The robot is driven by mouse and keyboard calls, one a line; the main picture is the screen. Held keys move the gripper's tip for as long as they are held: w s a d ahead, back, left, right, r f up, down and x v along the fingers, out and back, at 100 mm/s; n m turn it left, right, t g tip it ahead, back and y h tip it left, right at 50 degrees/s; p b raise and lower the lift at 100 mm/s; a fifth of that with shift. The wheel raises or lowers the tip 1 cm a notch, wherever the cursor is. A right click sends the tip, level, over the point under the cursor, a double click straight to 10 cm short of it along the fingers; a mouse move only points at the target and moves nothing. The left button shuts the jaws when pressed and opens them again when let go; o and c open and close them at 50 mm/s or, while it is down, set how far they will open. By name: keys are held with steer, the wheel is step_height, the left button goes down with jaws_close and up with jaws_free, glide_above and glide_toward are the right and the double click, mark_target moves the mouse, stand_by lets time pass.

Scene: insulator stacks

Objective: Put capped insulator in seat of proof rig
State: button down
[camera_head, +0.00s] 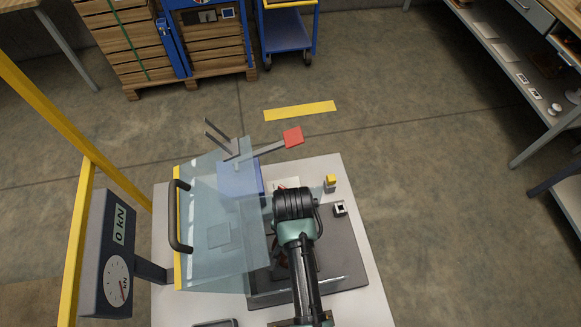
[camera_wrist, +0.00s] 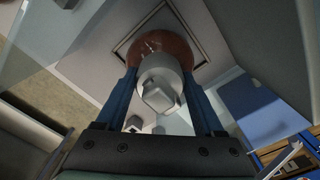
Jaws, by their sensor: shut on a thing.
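In the wrist view, my gripper (camera_wrist: 161,78) is shut on the capped insulator, which has a pale grey metal cap (camera_wrist: 160,84) and a reddish-brown disc (camera_wrist: 178,48). The blue fingers stand on either side of it. Beyond the disc is a dark square outline (camera_wrist: 196,28) on a grey surface; I cannot tell whether the insulator touches it. In the head view, the proof rig has a dark grey base plate (camera_head: 345,265), a clear guard (camera_head: 205,215) with a black handle, and a gauge box (camera_head: 110,255) reading 0 kN.
A red-ended lever (camera_head: 293,136) rises behind the guard. A yellow frame (camera_head: 78,225) stands left. Open floor lies right, before shelves (camera_head: 495,60).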

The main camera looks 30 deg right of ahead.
steer(key=shift+w+a+f+p, duration=0.15)
steer(key=shift+f+p, duration=0.2)
steer(key=shift+f, duration=0.8)
steer(key=shift+f, duration=0.2)
jaws_free()
step_height(320, 180, up, 12)
steer(key=shift+f, duration=0.2)
steer(key=shift+r, duration=0.35)
